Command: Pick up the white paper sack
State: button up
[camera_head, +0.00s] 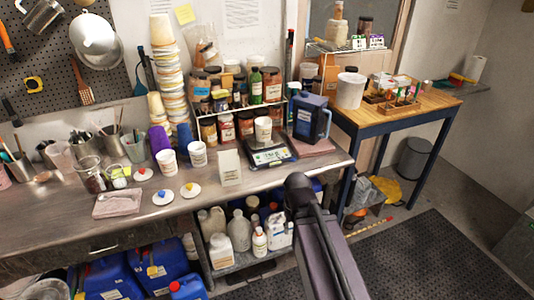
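A white sack-like package (279,232) with a printed label stands on the low shelf under the steel bench, at the shelf's right end. My arm passes close to its right side in the picture. It is small here, and I cannot tell for sure that it is paper. Another whitish container (221,252) stands at the left front of the same shelf; whether it is a sack or a tub is unclear. My dark arm rises from the bottom edge and bends near the bench front. My gripper is not visible.
A pale jug (239,232) and white bottle (259,244) crowd the package's left. The steel bench (120,222) overhangs the shelf and holds cups, a scale (269,156) and a blue jug (307,118). Blue canisters (112,280) stand lower left. The dark floor mat (440,262) is clear.

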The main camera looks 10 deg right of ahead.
aim_at(229, 166)
jog(key=i, duration=0.9)
jog(key=z, duration=0.05)
